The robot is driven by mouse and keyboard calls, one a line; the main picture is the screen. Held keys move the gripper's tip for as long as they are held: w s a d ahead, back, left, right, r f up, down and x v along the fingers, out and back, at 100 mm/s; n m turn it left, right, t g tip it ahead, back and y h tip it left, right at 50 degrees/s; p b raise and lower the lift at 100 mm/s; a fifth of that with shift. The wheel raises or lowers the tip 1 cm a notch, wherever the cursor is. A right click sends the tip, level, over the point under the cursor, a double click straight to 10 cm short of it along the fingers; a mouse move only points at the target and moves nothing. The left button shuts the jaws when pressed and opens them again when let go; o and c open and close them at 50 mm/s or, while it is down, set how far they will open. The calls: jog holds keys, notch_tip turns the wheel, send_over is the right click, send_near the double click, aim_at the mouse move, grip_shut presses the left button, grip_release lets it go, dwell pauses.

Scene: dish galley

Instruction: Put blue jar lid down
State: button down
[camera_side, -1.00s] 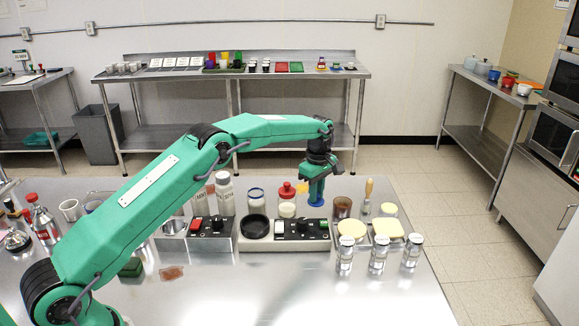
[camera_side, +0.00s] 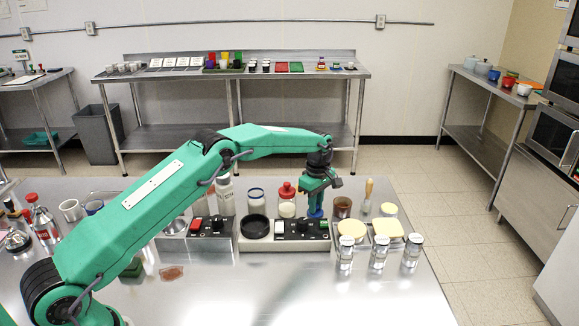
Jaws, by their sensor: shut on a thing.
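My gripper (camera_side: 317,200) is low over the back right of the steel table, just behind the black control panel. Blue shows at and below its fingertips, which I take to be the blue jar lid (camera_side: 316,211). The gripper is shut on it. The lid's edges are small and partly covered by the fingers, and I cannot tell whether it touches a surface. To the left stand a jar with a red knobbed lid (camera_side: 287,201) and a clear jar with a blue rim (camera_side: 256,201).
The control panel (camera_side: 302,229) and a black round dish (camera_side: 254,227) lie in front. A brown cup (camera_side: 342,207) stands close right of my gripper. Several glass shakers (camera_side: 378,253) stand front right. The table's front middle (camera_side: 290,290) is clear.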

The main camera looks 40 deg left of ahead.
jog(key=shift+f, duration=0.15)
jog(key=c, duration=1.3)
grip_release()
jog(key=shift+c, duration=0.2)
notch_tip(320, 180, up, 12)
jog(key=shift+r, duration=0.2)
jog(key=shift+r, duration=0.1)
